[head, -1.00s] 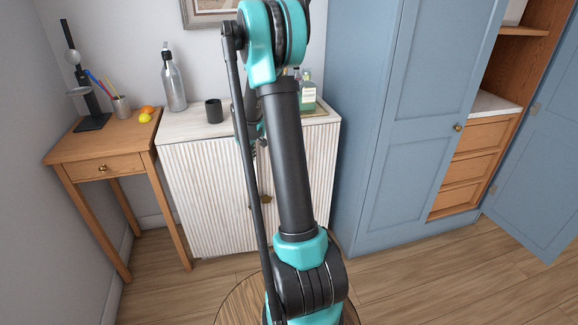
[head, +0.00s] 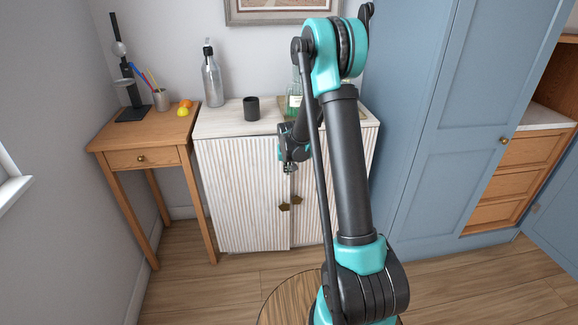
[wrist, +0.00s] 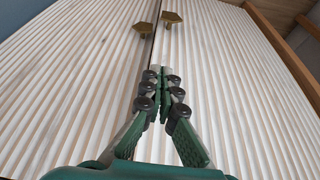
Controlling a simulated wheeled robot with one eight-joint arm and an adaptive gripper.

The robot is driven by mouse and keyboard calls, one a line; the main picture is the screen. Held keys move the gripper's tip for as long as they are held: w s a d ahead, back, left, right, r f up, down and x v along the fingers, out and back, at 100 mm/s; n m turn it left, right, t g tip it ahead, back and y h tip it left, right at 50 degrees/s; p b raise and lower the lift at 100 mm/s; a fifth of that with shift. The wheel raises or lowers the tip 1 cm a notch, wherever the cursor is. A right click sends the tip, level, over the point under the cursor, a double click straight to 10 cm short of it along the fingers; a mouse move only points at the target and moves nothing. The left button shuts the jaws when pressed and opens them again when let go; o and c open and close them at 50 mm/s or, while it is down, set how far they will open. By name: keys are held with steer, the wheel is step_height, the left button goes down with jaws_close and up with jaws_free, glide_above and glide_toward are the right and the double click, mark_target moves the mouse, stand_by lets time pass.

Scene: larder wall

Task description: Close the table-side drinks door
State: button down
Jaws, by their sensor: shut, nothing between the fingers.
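The drinks cabinet (head: 240,131) is pale with ribbed doors, below a light top. Its table-side door (head: 243,195) is the left one in the head view and the right one (wrist: 222,75) in the wrist view. It looks shut or nearly shut; a thin dark seam shows between the doors, and I cannot tell if a small gap remains. Its brass knob (head: 284,207) sits near the seam, beside the other door's knob (head: 297,200). My gripper (head: 289,172) is in front of the doors near the seam, fingers (wrist: 163,72) together and empty. Contact cannot be told.
A wooden side table (head: 145,143) stands left of the cabinet. A bottle (head: 212,82) and a dark cup (head: 251,108) stand on the cabinet top. A tall blue cupboard (head: 420,130) is close on the right. A round wooden top (head: 285,300) is in front; floor is clear at left.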

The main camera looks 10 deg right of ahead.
steer(key=w+f, duration=0.3)
steer(key=w, duration=0.2)
steer(key=shift+w+d, duration=0.15)
steer(key=shift+d, duration=0.05)
steer(key=shift+f, duration=0.1)
steer(key=shift+n+y, duration=0.3)
steer(key=shift+n, duration=0.5)
steer(key=w, duration=0.5)
steer(key=shift+w+d, duration=0.1)
steer(key=shift+d, duration=0.3)
